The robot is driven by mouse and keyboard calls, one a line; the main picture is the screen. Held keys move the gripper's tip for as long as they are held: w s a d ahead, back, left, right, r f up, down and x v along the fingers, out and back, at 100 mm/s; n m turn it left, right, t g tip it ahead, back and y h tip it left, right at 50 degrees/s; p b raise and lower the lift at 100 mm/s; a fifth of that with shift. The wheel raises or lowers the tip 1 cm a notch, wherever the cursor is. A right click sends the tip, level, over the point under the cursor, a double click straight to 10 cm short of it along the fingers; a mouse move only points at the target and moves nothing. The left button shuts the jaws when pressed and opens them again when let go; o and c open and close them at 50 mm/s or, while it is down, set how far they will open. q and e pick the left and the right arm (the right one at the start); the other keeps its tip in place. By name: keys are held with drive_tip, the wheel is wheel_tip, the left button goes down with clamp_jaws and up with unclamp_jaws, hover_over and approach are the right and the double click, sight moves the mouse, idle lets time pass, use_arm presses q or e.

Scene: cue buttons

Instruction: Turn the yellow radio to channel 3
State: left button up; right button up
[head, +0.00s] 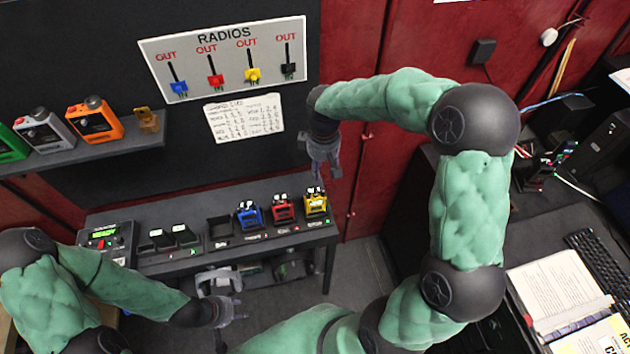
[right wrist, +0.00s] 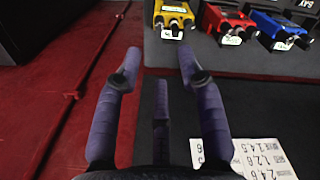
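The yellow radio (head: 315,203) stands at the right end of the dark shelf table, in a row with a red radio (head: 283,209) and a blue radio (head: 249,215). The yellow radio (right wrist: 173,15) also shows at the top of the right wrist view; its channel setting is too small to read. My right gripper (head: 322,172) hangs above the yellow radio, apart from it. In the right wrist view its fingers (right wrist: 157,62) are spread with nothing between them. My left gripper (head: 230,318) is low in front of the table, away from the radios; its finger opening is too small to judge.
A RADIOS sign (head: 222,58) and a paper list (head: 244,118) hang on the wall. A desk with an open binder (head: 555,292) stands right.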

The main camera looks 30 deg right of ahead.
sight(323, 190)
drive_tip(key=f, duration=0.9)
drive_tip(key=shift+s+f, duration=0.25)
drive_tip(key=shift+f, duration=0.05)
clamp_jaws()
